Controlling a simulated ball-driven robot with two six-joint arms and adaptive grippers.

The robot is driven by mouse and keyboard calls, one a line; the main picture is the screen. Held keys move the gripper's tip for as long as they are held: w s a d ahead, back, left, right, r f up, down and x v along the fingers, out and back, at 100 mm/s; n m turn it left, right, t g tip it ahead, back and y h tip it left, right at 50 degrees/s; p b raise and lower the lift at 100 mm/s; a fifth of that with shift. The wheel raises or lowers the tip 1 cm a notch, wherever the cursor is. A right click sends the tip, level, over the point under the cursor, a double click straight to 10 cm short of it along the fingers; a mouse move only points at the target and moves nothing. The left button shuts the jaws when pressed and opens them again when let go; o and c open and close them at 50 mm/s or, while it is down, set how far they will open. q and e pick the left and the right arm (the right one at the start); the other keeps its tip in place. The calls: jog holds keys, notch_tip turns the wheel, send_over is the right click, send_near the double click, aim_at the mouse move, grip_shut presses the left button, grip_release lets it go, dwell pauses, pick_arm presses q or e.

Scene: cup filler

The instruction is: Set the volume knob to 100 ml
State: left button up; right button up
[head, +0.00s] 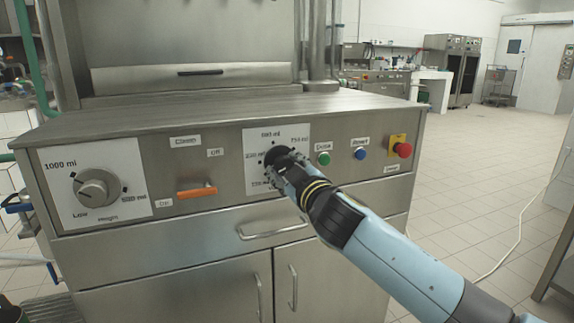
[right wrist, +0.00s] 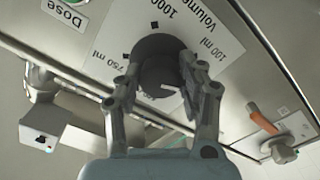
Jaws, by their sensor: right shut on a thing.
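The volume knob (head: 277,154) is black and sits on a white dial plate (head: 252,140) on the machine's steel front. My right gripper (head: 279,172) is shut on it and covers much of it in the head view. In the right wrist view the knob (right wrist: 158,62) is between the two fingers of my right gripper (right wrist: 160,76). A short white mark shows on the knob's face, low and to the right. The 100 ml label (right wrist: 224,44) is right of the knob there, and the 750 ml label is left. My left gripper is not in view.
Left of the dial are an orange-handled switch (head: 197,191) and a grey knob (head: 98,189) on another white plate. Tiled floor lies open beyond.

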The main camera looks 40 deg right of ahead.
jog(key=n+p, duration=0.1)
jog(key=n, duration=0.3)
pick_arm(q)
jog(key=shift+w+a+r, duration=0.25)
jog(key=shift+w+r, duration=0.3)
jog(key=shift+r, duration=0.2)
pick_arm(e)
jog(key=shift+n, duration=0.4)
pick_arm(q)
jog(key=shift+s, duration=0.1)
pick_arm(e)
jog(key=o, duration=1.1)
jog(key=shift+o, duration=0.2)
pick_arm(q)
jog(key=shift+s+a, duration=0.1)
pick_arm(e)
jog(key=v, duration=1.2)
